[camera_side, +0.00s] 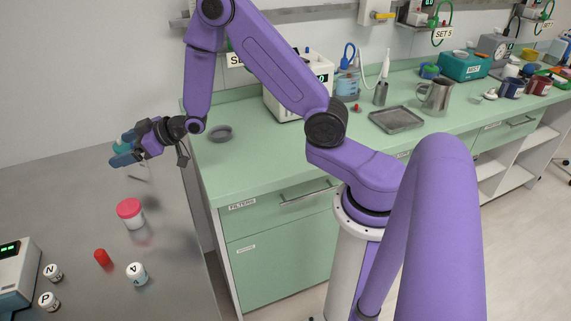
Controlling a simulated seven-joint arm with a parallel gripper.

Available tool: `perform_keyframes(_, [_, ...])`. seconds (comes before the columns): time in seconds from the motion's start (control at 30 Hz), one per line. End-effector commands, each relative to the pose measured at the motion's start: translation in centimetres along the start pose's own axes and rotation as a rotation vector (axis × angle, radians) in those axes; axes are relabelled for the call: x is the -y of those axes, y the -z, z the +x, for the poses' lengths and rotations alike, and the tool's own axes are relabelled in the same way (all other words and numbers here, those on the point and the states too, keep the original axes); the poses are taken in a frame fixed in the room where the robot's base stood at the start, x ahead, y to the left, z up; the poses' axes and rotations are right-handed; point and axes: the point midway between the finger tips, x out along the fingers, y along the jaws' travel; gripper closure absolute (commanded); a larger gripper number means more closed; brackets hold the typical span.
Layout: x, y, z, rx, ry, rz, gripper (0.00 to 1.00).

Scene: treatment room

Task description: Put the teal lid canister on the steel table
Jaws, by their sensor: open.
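My gripper (124,155) is at the left, over the far part of the grey steel table (60,195), with its blue fingers open. A small teal patch, seemingly the lid of the teal lid canister (121,147), shows between and behind the fingers. The canister's body is mostly hidden by the gripper. A pale streak on the table below the fingers looks like a reflection. I cannot tell whether the canister touches the table or the fingers.
A red-lidded white canister (131,213) stands on the steel table. Nearer are a red capsule-shaped item (102,258), jars marked V (137,274), N (53,272) and P (48,301), and a display device (17,275). A green counter (235,175) adjoins, with a grey dish (220,133).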

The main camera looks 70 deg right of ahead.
Motion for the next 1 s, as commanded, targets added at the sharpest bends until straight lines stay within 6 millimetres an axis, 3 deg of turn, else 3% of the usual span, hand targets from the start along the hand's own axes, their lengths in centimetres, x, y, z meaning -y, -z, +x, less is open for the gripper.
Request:
perform_keyframes(0.1, [3.8,0.6,-1.7,0.126,0.057,-0.045,0.12])
perform_keyframes(0.27, [8.3,0.4,-5.4,0.303,0.127,-0.102,0.12])
perform_keyframes(0.53, [14.6,-1.3,-15.1,0.597,0.245,-0.213,0.12])
perform_keyframes(0.77, [17.4,-3.6,-26.1,0.848,0.351,-0.334,0.12])
perform_keyframes(0.9, [17.7,-5.0,-32.4,0.982,0.408,-0.413,0.12])
perform_keyframes(1.0, [17.5,-5.7,-35.7,1.054,0.437,-0.46,0.12])
